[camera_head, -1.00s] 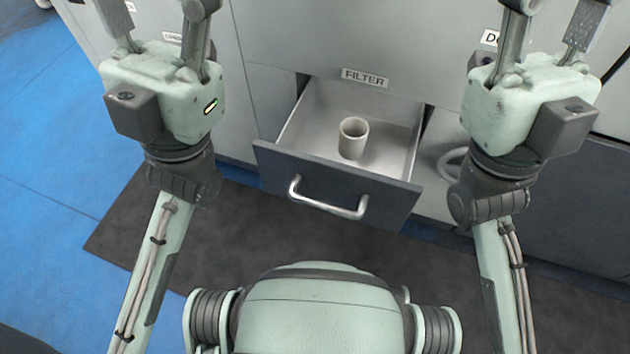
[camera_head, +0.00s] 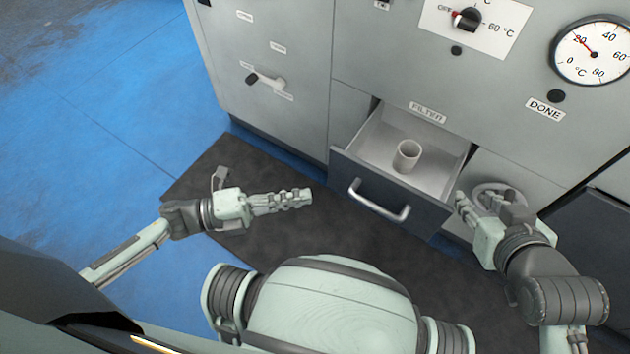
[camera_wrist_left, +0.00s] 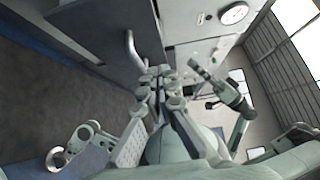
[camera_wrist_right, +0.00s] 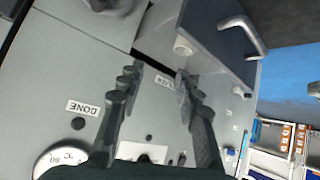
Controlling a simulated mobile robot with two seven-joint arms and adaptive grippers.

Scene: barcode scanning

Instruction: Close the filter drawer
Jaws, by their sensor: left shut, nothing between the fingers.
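The filter drawer (camera_head: 385,196) is pulled out of the grey cabinet, under its FILTER label (camera_head: 428,112). It has a dark front with a silver bar handle (camera_head: 378,203), and a white cup (camera_head: 407,156) stands upright inside. My left gripper (camera_head: 308,196) is shut and empty, left of the drawer front and apart from it. In the left wrist view the handle (camera_wrist_left: 131,47) is beyond its fingertips. My right gripper (camera_head: 462,200) is beside the drawer's right end. In the right wrist view its fingers (camera_wrist_right: 158,74) are apart and empty, close to the drawer front (camera_wrist_right: 205,25).
A round handwheel (camera_head: 497,192) is in the recess right of the drawer, close to my right gripper. The cabinet carries a dial gauge (camera_head: 593,50), a knob (camera_head: 467,19) and a lever (camera_head: 265,80). The dark mat (camera_head: 330,235) before the drawer is clear.

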